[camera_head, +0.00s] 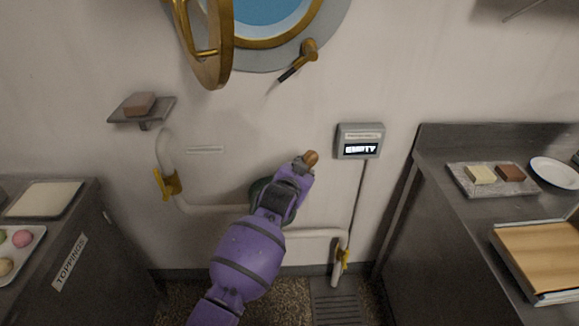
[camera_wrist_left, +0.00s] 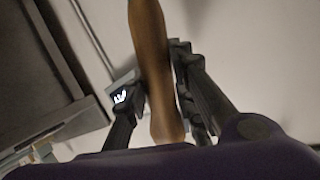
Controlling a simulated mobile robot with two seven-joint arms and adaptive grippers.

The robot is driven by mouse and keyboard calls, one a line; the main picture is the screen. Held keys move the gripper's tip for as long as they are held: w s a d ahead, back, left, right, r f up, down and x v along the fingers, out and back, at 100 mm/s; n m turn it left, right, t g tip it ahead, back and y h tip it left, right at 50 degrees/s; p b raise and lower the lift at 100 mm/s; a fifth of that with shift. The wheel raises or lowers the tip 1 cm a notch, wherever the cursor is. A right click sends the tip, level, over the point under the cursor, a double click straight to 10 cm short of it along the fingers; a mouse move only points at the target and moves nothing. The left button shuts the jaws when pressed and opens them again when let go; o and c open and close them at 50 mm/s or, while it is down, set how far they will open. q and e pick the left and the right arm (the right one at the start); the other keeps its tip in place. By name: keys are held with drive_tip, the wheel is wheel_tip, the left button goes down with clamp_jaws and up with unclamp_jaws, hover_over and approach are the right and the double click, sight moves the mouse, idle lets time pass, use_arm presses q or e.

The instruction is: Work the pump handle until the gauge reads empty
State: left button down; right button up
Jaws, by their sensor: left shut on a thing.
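The gauge (camera_head: 359,141) is a small grey box on the wall, and its lit display reads EMPTY. The pump handle (camera_head: 312,157) shows as a brown knob end at my left gripper (camera_head: 303,165). In the left wrist view the handle (camera_wrist_left: 152,70) is a long brown wooden grip standing between the fingers of my left gripper (camera_wrist_left: 155,95), which is shut on it. The dark pump body (camera_head: 259,188) is mostly hidden behind my left arm. My right gripper is in neither view.
White pipes (camera_head: 215,209) with yellow valve levers (camera_head: 167,184) run along the wall beside the pump. Steel counters stand at left and right (camera_head: 455,215). An open brass porthole (camera_head: 270,45) is above. A floor drain grate (camera_head: 338,302) lies below.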

use_arm(q)
drive_tip(key=shift+m+y, duration=0.4)
drive_tip(key=shift+m, duration=0.1)
drive_tip(key=d, duration=0.1)
drive_tip(key=d+f, duration=0.1)
drive_tip(key=d, duration=0.1)
drive_tip(key=d+f, duration=0.1)
drive_tip(key=shift+s+d, duration=0.1)
drive_tip(key=shift+d, duration=0.15)
drive_tip(key=c, duration=1.5)
unclamp_jaws()
drive_tip(key=shift+d+f, duration=0.1)
drive_tip(key=shift+d, duration=0.05)
drive_tip(key=shift+o, duration=0.2)
drive_tip(key=v, duration=1.2)
